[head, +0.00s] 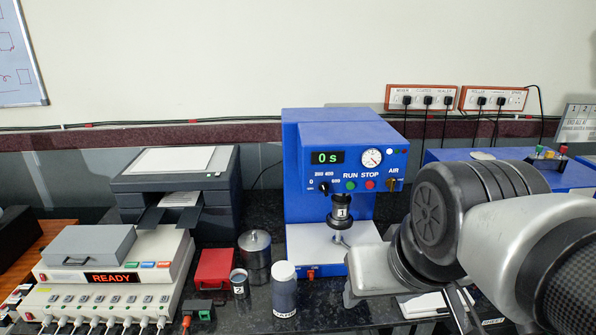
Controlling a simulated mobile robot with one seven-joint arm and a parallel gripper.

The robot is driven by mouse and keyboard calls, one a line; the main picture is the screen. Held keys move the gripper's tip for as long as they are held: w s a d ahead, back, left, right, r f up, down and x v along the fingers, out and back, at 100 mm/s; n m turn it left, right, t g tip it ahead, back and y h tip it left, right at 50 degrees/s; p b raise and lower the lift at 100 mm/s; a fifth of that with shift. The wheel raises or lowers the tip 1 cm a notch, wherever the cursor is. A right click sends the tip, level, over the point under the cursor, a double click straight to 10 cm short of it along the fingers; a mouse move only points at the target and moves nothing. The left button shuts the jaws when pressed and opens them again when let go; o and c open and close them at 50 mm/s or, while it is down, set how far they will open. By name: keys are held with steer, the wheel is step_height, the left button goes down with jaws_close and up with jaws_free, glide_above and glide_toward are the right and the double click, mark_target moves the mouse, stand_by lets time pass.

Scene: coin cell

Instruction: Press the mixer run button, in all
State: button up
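The blue mixer (293,160) stands upright at the centre back of the bench. Its front panel has a green button (351,185) under the word RUN and a red button (370,184) under STOP. Its display (325,157) reads 0 s. A small dark container labelled 1 (341,213) is under the mixer head, above its pale base. My arm comes in from the right, and my gripper (368,271) is low in front of the mixer's right side, apart from the RUN button. I cannot make out its fingertips or whether it holds anything.
A white-capped jar (284,291), a metal canister (255,249), a small cup labelled 2 (239,281) and a red box (214,268) stand left of my gripper. A READY unit (157,258) and a printer (217,190) are farther left. My arm hides the bench at right.

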jaws_close()
stand_by(1.5)
